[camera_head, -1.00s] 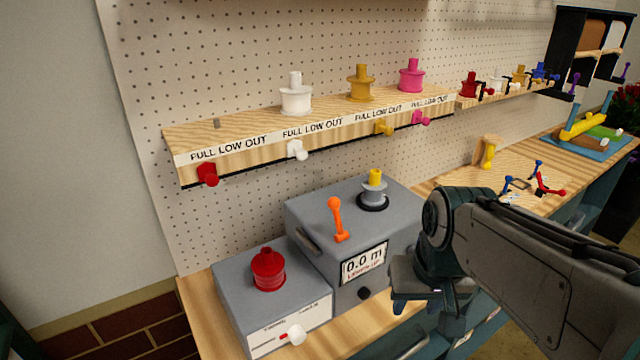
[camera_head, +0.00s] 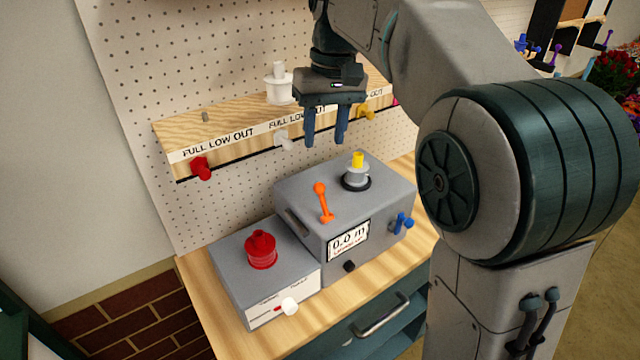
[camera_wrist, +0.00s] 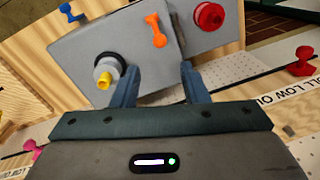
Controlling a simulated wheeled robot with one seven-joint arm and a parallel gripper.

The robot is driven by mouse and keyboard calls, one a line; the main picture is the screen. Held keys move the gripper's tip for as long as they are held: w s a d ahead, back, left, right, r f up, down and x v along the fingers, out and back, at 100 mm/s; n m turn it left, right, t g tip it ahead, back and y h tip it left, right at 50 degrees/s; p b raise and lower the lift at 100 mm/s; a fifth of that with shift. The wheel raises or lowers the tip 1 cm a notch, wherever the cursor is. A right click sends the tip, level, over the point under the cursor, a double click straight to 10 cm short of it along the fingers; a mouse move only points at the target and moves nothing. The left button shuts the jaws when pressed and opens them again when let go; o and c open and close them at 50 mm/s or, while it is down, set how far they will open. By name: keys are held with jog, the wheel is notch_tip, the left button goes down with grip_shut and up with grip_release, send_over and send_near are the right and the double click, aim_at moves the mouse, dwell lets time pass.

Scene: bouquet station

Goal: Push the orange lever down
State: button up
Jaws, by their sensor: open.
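My gripper (camera_head: 326,142) is open and empty, fingers pointing down. In the head view it hangs above and behind the box, in front of the shelf. It is apart from the lever. In the wrist view, my gripper (camera_wrist: 160,72) has its two blue fingers spread over the box.
A spool with a yellow core (camera_head: 357,172) stands on the box, right of the lever. A lower grey box with a red spool (camera_head: 261,250) is at left. A blue knob (camera_head: 401,223) is on the right side. The shelf (camera_head: 215,130) with coloured knobs runs behind.

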aim_at(319, 183)
jog(key=f, duration=0.8)
jog(key=a+f, duration=0.1)
jog(key=f, duration=0.3)
jog(key=shift+s+f, duration=0.2)
jog(key=shift+f, duration=0.05)
grip_shut()
